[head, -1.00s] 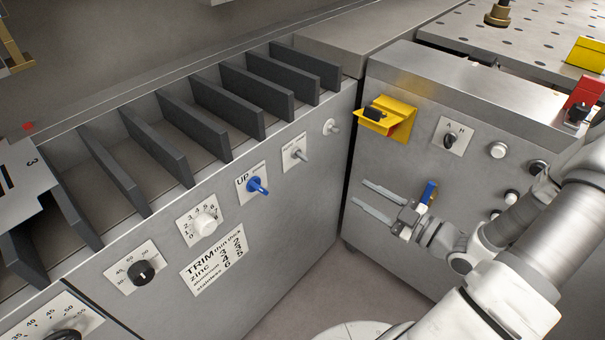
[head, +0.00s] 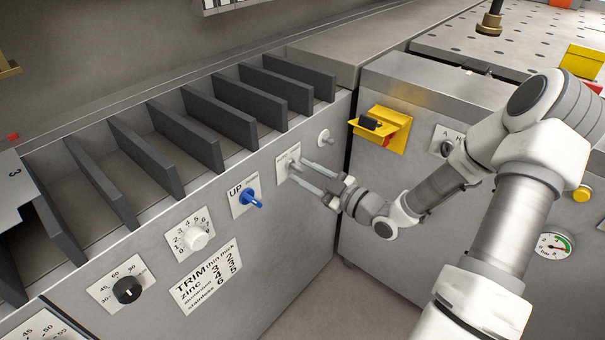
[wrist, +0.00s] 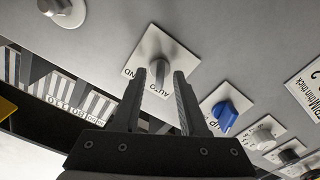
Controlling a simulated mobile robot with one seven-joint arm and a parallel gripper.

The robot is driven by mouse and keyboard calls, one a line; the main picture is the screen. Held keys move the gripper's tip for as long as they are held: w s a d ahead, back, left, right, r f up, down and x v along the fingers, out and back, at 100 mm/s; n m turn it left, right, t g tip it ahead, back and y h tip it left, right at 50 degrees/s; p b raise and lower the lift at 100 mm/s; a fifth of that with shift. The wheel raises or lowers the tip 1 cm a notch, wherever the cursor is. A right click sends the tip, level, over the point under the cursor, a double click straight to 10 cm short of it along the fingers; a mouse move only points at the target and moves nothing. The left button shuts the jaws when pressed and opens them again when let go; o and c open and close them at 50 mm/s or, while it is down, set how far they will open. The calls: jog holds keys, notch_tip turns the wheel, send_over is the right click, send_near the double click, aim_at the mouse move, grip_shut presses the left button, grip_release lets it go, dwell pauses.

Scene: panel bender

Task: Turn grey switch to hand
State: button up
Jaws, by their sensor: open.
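The grey switch (head: 292,164) sits on a white plate on the grey front panel, right of the blue UP switch. In the wrist view the grey switch (wrist: 163,73) shows as a knob with "AUTO" below it and letters ending in "ND" at its left. My gripper (head: 298,171) is open, its two long fingers pointing at this plate. In the wrist view my gripper (wrist: 160,73) has one fingertip on each side of the knob, with visible gaps. I cannot tell whether the tips reach past the knob's front face. Part of the plate lettering is hidden by the fingers.
The blue switch (head: 250,197) and a white dial (head: 195,238) are left of the grey switch. A round metal knob (head: 324,137) is right of it. A yellow bracket (head: 384,127) juts from the neighbouring cabinet. Dark dividers (head: 255,98) stand above the panel.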

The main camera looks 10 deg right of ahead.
jog(key=shift+w+a, duration=0.25)
jog(key=shift+w, duration=0.1)
jog(key=shift+c, duration=0.3)
grip_shut()
jog(key=shift+r, duration=0.1)
jog(key=m+p, duration=0.2)
jog(key=m, duration=0.1)
jog(key=shift+r, duration=0.1)
jog(key=m+p, duration=0.2)
jog(key=m, duration=0.1)
jog(key=m+p, duration=0.2)
jog(key=m, duration=0.3)
jog(key=shift+m+p, duration=0.4)
jog(key=shift+f, duration=0.2)
